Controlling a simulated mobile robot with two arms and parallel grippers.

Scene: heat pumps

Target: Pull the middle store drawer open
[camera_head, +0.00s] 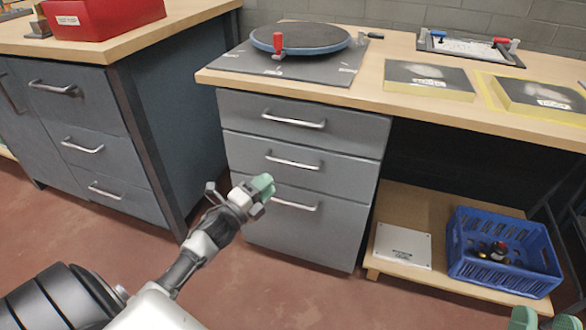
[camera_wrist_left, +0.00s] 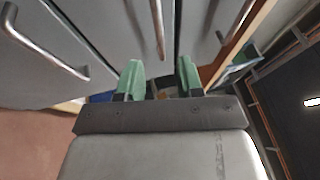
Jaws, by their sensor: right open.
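The middle store drawer (camera_head: 330,168) is the second of three grey drawers under the wooden worktop. It looks closed, flush with the others. Its silver bar handle (camera_head: 293,161) spans its front. My left gripper (camera_head: 262,186) is in front of the drawer unit, just below and left of that handle. In the left wrist view its green fingers (camera_wrist_left: 159,72) are apart with nothing between them, and the middle handle (camera_wrist_left: 157,28) lies ahead, in line with the gap. My right gripper (camera_head: 544,318) shows only its green fingertips at the bottom right; they are apart.
The top drawer handle (camera_head: 293,120) is above and the bottom drawer handle (camera_head: 295,204) below. A blue crate (camera_head: 500,270) and a white plate (camera_head: 403,246) rest on a low shelf at right. Another dark cabinet (camera_head: 85,120) stands at left. Reddish floor lies clear before the drawers.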

